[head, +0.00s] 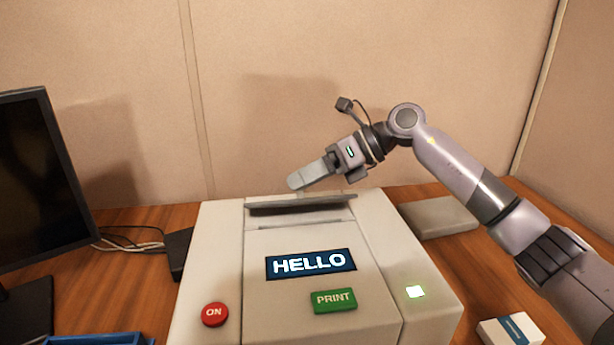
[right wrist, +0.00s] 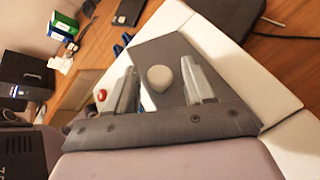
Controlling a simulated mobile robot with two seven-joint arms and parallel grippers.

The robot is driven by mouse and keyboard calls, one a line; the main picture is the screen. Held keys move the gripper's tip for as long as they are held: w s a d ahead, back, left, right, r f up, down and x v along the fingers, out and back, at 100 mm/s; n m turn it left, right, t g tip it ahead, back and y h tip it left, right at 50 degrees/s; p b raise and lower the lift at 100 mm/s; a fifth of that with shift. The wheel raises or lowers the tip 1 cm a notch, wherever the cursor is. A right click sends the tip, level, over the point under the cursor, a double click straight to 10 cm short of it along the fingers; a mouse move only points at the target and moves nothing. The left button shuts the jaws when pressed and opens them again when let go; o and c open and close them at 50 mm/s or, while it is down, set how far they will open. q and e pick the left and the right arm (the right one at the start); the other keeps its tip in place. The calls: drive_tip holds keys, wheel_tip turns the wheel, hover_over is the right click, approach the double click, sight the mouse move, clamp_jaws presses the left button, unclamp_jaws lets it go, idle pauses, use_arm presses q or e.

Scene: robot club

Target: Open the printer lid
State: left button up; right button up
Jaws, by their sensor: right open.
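The pale grey printer (head: 225,262) stands on the desk with a "HELLO" display (head: 311,264), a red ON button (head: 215,314) and a green PRINT button (head: 334,301). Its grey lid (head: 300,203) shows as a thin, nearly edge-on flap at the back of the top, with a dark gap under its edge; its exact angle is unclear. My right gripper (head: 296,183) is open just above the lid. In the right wrist view its fingers (right wrist: 160,82) stand apart, with a pale rounded knob-like piece (right wrist: 160,78) seen between them on a grey panel. Contact cannot be told. My left gripper is out of view.
A dark monitor (head: 38,170) stands at the left, with a black box (head: 178,252) and cables by the printer. A grey flat box (head: 438,217) lies behind right, a white-blue box (head: 511,330) front right, a blue tray (head: 100,340) front left. A wall stands close behind.

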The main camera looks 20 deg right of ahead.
drive_tip(key=v, duration=0.7)
drive_tip(key=shift+b, duration=0.3)
drive_tip(key=shift+o, duration=0.3)
